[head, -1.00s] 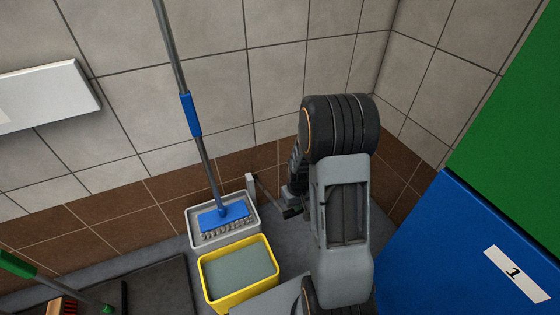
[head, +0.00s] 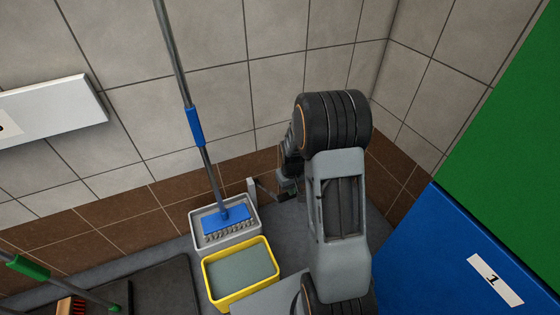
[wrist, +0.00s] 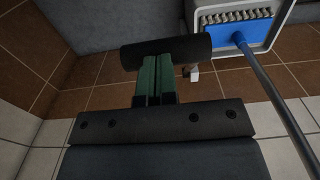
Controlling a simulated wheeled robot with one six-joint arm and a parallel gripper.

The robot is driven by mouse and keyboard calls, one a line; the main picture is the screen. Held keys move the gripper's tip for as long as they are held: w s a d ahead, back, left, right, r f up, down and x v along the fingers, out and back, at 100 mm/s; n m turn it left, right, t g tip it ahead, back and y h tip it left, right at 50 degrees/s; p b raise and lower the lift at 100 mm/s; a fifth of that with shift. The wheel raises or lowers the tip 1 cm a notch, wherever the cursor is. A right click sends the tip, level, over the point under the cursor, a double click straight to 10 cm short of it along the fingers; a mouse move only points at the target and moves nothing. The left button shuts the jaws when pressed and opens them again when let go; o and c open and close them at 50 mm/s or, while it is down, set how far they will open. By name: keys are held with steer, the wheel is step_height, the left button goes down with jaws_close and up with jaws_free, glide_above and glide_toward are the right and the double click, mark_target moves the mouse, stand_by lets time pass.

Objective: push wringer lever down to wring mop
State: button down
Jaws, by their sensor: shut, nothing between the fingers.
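The mop's blue head (head: 226,217) rests in the grey wringer tray (head: 256,236), its handle (head: 194,125) rising up and left. In the wrist view the blue head (wrist: 232,33) shows at the upper right. A pale lever post (head: 252,190) stands at the tray's right, with a thin bar running right towards my gripper. A black lever grip (wrist: 190,47) lies across the tips of my gripper (wrist: 157,72). My gripper's green fingers are shut and empty; they seem to touch the grip. In the head view my arm hides most of my gripper.
A yellow bucket (head: 271,278) stands in front of the wringer. A tiled wall (head: 125,55) is close behind. A blue cabinet (head: 440,260) is at the right. A dark mat (head: 170,285) and a green-handled brush (head: 28,267) are at the lower left.

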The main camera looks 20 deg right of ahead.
steer(key=w+r+p, duration=0.5)
steer(key=w+r, duration=0.3)
stand_by(0.4)
stand_by(0.6)
step_height(320, 180, up, 7)
steer(key=p, duration=0.5)
stand_by(0.6)
steer(key=s+a+r+t, duration=0.1)
steer(key=s+a+r, duration=0.2)
steer(key=s+r, duration=0.3)
steer(key=s+a+r+t+p, duration=0.1)
steer(key=s+a+r, duration=0.3)
steer(key=s+r, duration=0.2)
steer(key=s+a+r+t+p, duration=0.1)
steer(key=s+a+r, duration=0.2)
steer(key=s+r, duration=0.3)
steer(key=s, duration=0.3)
steer(key=shift+s+a+t, duration=0.3)
steer(key=shift+s+a, duration=0.1)
